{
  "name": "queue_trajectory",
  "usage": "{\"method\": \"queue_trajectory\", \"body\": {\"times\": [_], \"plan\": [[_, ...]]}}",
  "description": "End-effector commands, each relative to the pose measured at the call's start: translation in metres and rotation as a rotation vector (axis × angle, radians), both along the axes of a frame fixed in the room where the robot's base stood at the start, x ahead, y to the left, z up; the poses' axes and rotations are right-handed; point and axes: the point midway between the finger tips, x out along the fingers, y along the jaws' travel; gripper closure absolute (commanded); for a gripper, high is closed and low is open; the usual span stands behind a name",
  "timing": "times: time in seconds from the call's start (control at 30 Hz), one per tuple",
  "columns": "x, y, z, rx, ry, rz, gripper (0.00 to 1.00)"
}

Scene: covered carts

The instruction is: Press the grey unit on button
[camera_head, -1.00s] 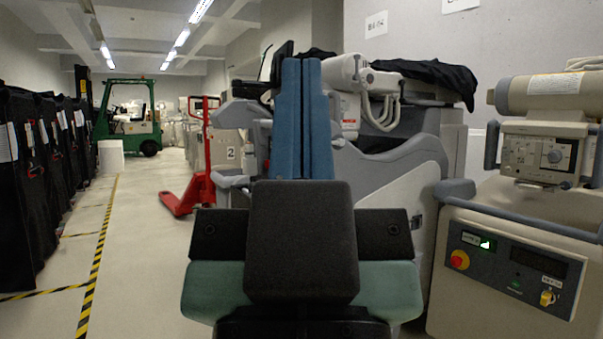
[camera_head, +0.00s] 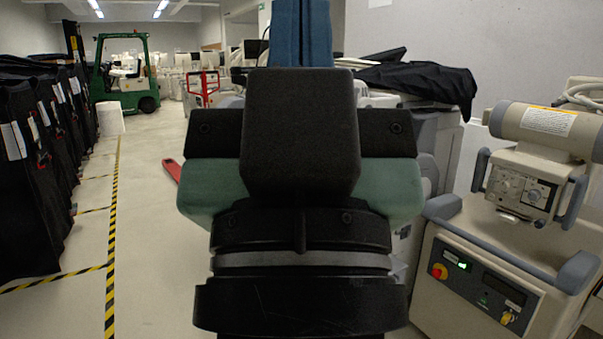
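The grey-beige unit (camera_head: 441,316) stands at the right, with a dark sloped control panel (camera_head: 485,286) on its front. A small switch glowing green (camera_head: 463,266) sits at the panel's upper left, beside a red knob on yellow (camera_head: 438,271). A yellow key-like switch (camera_head: 507,318) is at the lower right. I cannot read which one is the on button. My gripper (camera_head: 301,12) is seen from behind, in the middle. Its two blue fingers lie side by side with only a thin line between them and nothing seen held. Their tips are cut off at the top edge. It is well left of the panel, apart from it.
The unit's upper control head (camera_head: 521,187) and thick cylinder (camera_head: 540,125) overhang the panel's far side. A machine with a black cover (camera_head: 425,82) stands behind my arm. Black covered carts (camera_head: 40,150) line the left, with a green forklift (camera_head: 127,80) beyond. The floor aisle between is clear.

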Motion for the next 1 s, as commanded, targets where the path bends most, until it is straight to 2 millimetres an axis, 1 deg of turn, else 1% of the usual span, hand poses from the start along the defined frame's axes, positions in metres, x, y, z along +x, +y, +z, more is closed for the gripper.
{"method": "queue_trajectory", "body": {"times": [0.03,0.3,0.4,0.43,0.5,0.6,1.0], "plan": [[0.0,0.0,0.037,0.0,0.0,0.0,1.0],[0.0,0.0,0.127,-0.001,0.0,0.001,1.0],[0.0,0.0,0.155,-0.001,0.0,0.001,1.0],[0.0,0.0,0.161,-0.001,0.0,0.001,1.0],[0.0,0.0,0.171,0.0,0.0,0.001,1.0],[0.0,0.0,0.177,0.0,0.0,0.001,1.0],[0.0,0.0,0.174,-0.001,0.001,0.001,1.0]]}}
